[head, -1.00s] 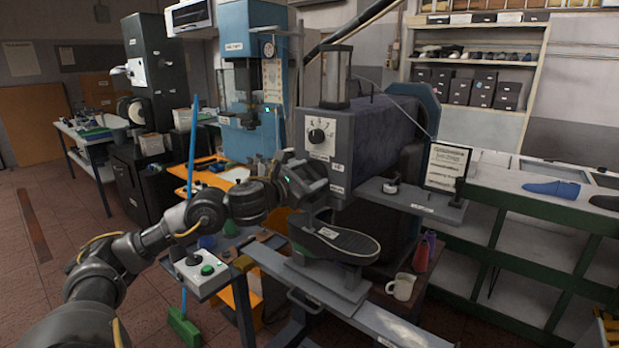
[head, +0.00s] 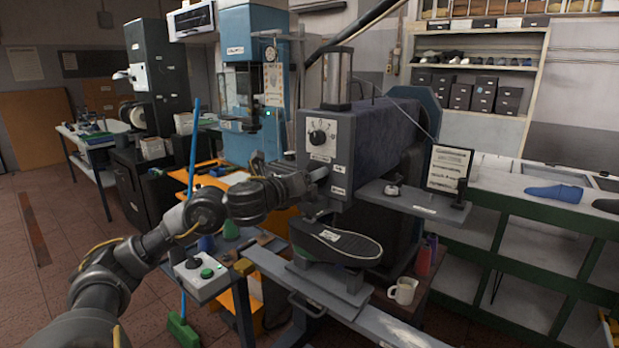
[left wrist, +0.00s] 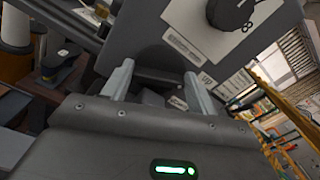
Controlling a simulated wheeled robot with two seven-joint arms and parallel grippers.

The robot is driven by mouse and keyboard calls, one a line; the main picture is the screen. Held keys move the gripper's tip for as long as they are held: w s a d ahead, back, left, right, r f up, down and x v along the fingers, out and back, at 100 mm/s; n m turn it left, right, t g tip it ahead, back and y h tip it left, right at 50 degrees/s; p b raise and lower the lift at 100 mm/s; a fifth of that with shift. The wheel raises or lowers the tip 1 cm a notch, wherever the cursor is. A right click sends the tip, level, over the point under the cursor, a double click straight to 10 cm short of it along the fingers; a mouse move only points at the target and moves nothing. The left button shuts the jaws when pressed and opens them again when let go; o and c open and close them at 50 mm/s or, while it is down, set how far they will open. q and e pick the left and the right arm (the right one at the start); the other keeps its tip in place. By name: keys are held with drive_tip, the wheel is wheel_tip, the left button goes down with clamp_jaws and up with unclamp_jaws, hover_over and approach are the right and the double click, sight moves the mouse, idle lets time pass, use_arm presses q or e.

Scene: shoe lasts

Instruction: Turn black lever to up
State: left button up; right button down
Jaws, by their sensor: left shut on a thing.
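The dark grey press (head: 330,150) stands in the middle of the head view, with a black round knob (head: 317,137) on its pale dial plate. My left gripper (head: 318,175) is at the lower left of the press front, below the dial. In the left wrist view its two pale fingers (left wrist: 160,86) stand on either side of a dark bar, the black lever (left wrist: 160,76), and are shut on it. The lever is mostly hidden by my gripper in the head view, and its exact angle is hard to tell. The knob also shows at the top of the left wrist view (left wrist: 230,12).
A black shoe sole form (head: 336,240) sits under the press. A button box (head: 200,275) is below my left arm. A white mug (head: 403,290) and a red bottle (head: 423,261) stand at the lower right. A shelf with a sign (head: 447,168) juts out right.

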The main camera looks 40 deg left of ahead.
use_arm(q)
drive_tip(key=shift+a+n, duration=0.1)
drive_tip(key=shift+n, duration=1)
drive_tip(key=o, duration=1)
